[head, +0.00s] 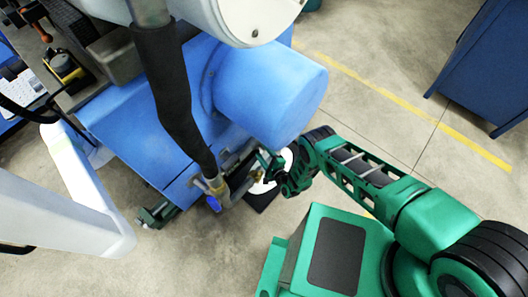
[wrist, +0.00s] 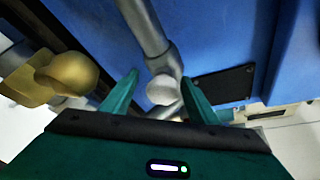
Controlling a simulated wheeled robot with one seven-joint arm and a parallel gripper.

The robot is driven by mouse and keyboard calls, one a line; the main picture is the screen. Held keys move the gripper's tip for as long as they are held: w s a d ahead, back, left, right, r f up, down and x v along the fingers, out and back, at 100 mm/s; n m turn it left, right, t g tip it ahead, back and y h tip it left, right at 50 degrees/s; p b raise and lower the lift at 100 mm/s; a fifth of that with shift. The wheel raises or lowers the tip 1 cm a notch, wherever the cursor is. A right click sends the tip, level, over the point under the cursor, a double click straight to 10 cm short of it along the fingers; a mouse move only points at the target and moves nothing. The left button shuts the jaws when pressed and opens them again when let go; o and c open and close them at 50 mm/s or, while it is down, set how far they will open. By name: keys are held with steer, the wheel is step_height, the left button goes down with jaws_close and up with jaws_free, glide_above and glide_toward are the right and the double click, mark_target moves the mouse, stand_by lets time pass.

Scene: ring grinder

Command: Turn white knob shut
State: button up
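The white knob (wrist: 163,90) shows in the wrist view as a small rounded end below a grey metal pipe on the blue machine. My gripper (wrist: 160,77) is open, with one green finger to the left of the knob and one to the right. Small gaps show between the knob and both fingers, though depth is hard to judge. In the head view my gripper (head: 262,163) is beside the pipework low on the machine. There the knob cannot be told apart clearly from the fingers and pipes.
A brass fitting (wrist: 65,78) is left of my fingers in the wrist view. The blue machine body (head: 265,95) stands close beyond my gripper, with a thick black hose (head: 172,95) coming down to the pipework. Open floor (head: 400,65) lies at the upper right, before a blue cabinet (head: 488,65).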

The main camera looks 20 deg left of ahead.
steer(key=shift+d, duration=0.1)
steer(key=v, duration=1)
steer(key=shift+s+d, duration=0.2)
steer(key=shift+d, duration=0.05)
steer(key=w+d+f+m+g+h, duration=0.2)
steer(key=d+f+m+g, duration=0.1)
steer(key=f+m, duration=0.3)
step_height(320, 180, up, 8)
steer(key=w+a+m+g+y, duration=0.2)
steer(key=m+g+y, duration=0.1)
steer(key=x, duration=1)
steer(key=shift+w, duration=0.3)
